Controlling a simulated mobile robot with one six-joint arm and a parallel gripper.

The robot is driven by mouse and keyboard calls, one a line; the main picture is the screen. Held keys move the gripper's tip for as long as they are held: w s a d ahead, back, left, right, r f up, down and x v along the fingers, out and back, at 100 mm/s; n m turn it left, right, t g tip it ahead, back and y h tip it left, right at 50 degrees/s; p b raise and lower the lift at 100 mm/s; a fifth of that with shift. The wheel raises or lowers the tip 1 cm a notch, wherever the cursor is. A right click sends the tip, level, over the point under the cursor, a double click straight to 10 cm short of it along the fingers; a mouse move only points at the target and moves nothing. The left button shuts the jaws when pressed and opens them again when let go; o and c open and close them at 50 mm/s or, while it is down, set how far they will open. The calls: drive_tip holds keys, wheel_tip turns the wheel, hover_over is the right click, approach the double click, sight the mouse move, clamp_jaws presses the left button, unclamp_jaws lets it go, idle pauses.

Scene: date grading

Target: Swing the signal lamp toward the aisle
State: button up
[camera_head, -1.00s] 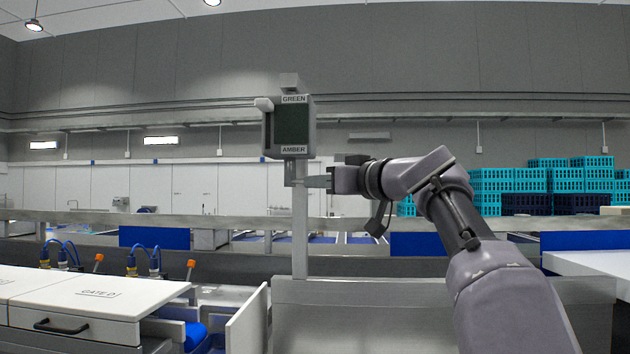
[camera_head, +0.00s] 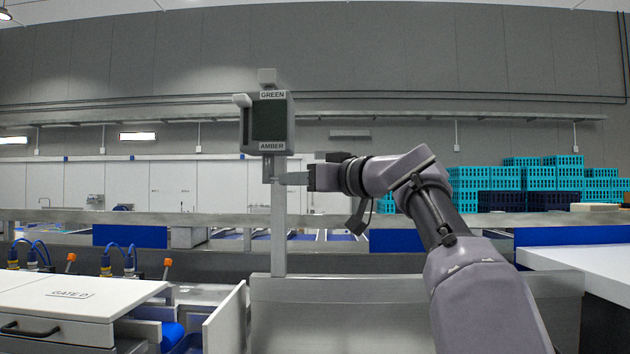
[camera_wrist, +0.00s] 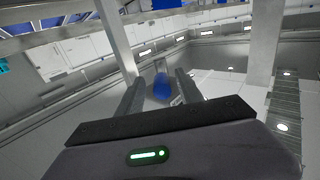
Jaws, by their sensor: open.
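The signal lamp (camera_head: 269,122) is a grey box with a dark green face, marked GREEN above and AMBER below. It sits on top of an upright metal post (camera_head: 278,225), its face toward me. A pale rounded piece sticks out at its upper left. My gripper (camera_head: 288,178) is level with the bracket just below the lamp, at the right of the post, and its fingers point left. In the wrist view my gripper (camera_wrist: 159,90) is open, with a rounded blue thing (camera_wrist: 161,87) showing between the fingers. I cannot tell what that is or whether anything touches.
A metal rail (camera_head: 350,219) runs across behind the post. A white cabinet marked GATE D (camera_head: 70,294) and an open grey panel (camera_head: 226,322) stand at lower left. Teal crates (camera_head: 505,178) are stacked at the back right. A white table (camera_head: 580,262) is at right.

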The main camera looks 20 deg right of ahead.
drive_tip(key=b+v, duration=0.2)
drive_tip(key=v, duration=1.5)
drive_tip(key=shift+b, duration=0.3)
